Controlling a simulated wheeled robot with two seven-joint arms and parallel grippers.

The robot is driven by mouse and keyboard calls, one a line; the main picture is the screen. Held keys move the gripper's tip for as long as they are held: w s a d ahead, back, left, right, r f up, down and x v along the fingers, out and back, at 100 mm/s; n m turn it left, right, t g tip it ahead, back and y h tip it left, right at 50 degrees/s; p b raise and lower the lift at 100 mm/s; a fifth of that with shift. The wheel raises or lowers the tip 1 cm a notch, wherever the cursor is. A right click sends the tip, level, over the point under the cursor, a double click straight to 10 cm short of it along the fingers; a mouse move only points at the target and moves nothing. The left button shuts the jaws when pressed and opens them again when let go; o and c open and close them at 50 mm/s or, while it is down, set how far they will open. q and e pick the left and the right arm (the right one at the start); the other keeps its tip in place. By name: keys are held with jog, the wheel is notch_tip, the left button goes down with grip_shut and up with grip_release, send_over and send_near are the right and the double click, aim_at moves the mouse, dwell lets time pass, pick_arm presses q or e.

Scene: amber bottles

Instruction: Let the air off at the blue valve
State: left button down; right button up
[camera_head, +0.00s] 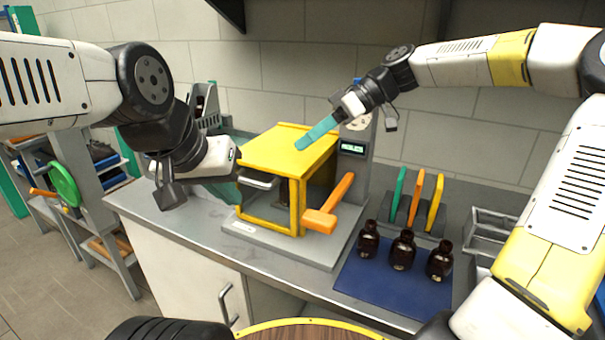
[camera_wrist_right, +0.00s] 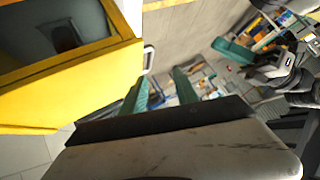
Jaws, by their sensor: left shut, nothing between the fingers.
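I cannot make out a blue valve in either view. A yellow-framed press (camera_head: 292,150) with an orange lever (camera_head: 330,208), a gauge (camera_head: 359,123) and a small display (camera_head: 352,149) stands on the counter. My right gripper (camera_head: 303,144) is over the press's yellow top. In the right wrist view its two teal fingers (camera_wrist_right: 160,92) are apart with nothing between them, and the yellow frame (camera_wrist_right: 75,85) is at the left. My left gripper (camera_head: 232,192) is at the press's left side, shut and empty, its fingers partly hidden.
Several amber bottles (camera_head: 402,250) stand on a blue mat (camera_head: 375,290) right of the press. Teal, orange and yellow upright pieces (camera_head: 417,198) stand behind them, with a grey metal tray (camera_head: 485,235) at the right. A green handwheel (camera_head: 64,185) is on the left shelving.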

jog(key=s+a+f+m+h, duration=0.1)
jog(key=s+f+m+h, duration=0.1)
jog(key=s+f+h, duration=0.2)
jog(key=shift+s+f+m+h, duration=0.4)
jog(key=shift+s+f, duration=0.5)
jog(key=shift+f, duration=0.2)
